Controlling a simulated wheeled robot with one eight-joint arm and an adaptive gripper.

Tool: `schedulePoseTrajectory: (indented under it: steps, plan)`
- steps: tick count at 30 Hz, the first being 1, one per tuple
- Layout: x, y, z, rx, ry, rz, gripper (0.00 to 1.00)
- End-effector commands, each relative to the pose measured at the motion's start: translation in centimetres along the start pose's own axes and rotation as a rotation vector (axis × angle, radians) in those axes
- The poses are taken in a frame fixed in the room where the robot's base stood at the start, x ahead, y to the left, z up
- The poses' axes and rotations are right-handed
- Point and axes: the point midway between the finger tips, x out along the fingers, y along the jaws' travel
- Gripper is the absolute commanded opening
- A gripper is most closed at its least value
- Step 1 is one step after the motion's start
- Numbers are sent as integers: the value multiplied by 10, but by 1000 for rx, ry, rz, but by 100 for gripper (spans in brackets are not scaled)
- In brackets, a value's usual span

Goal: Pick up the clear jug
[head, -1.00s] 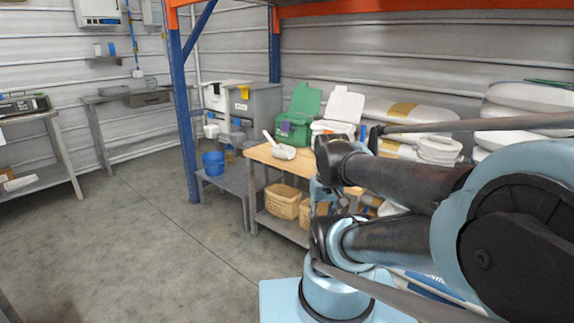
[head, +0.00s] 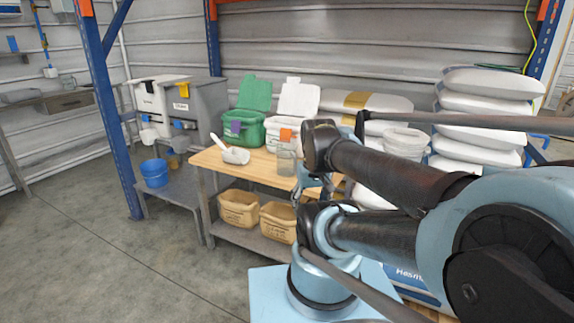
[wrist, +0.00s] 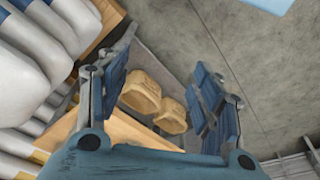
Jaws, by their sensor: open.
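A clear jug (head: 286,161) stands on the wooden top of the workbench (head: 262,172), just left of my arm's dark joint in the head view. It is see-through, with its outline only partly distinct. I cannot make it out in the wrist view. My gripper (wrist: 165,92) is open in the wrist view, its two blue-padded fingers wide apart with nothing between them. It points down past the bench edge toward tan bins and the floor. In the head view my arm hides most of the gripper, so its exact distance from the jug is unclear.
A white scoop (head: 235,154), a green lidded bin (head: 250,128) and a white lidded bin (head: 290,125) are on the bench. Tan bins (head: 238,208) sit on its lower shelf. A blue bucket (head: 154,173) stands left. Stacked sacks (head: 485,110) rise right. Floor is clear at left.

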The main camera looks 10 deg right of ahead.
Motion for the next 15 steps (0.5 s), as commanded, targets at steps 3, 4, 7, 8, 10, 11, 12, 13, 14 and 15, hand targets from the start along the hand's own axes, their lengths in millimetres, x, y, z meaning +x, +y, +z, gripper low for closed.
schedulePoseTrajectory:
  steps: [3, 4, 7, 8, 10, 11, 12, 13, 14, 15]
  plan:
    - [-12, 0, -21, -10, 9, -5, 97]
    - [-15, 2, -28, -12, 13, -7, 100]
    - [-29, 2, -56, -27, 26, -14, 100]
    - [-33, 2, -66, -32, 31, -16, 100]
    - [-41, 3, -88, -45, 42, -20, 100]
    - [-44, 3, -98, -51, 47, -22, 100]
    - [-48, 3, -111, -57, 54, -25, 100]
    - [-51, 3, -121, -63, 58, -28, 100]
    - [-53, 3, -131, -69, 62, -30, 100]
    - [-56, 4, -144, -76, 69, -33, 100]
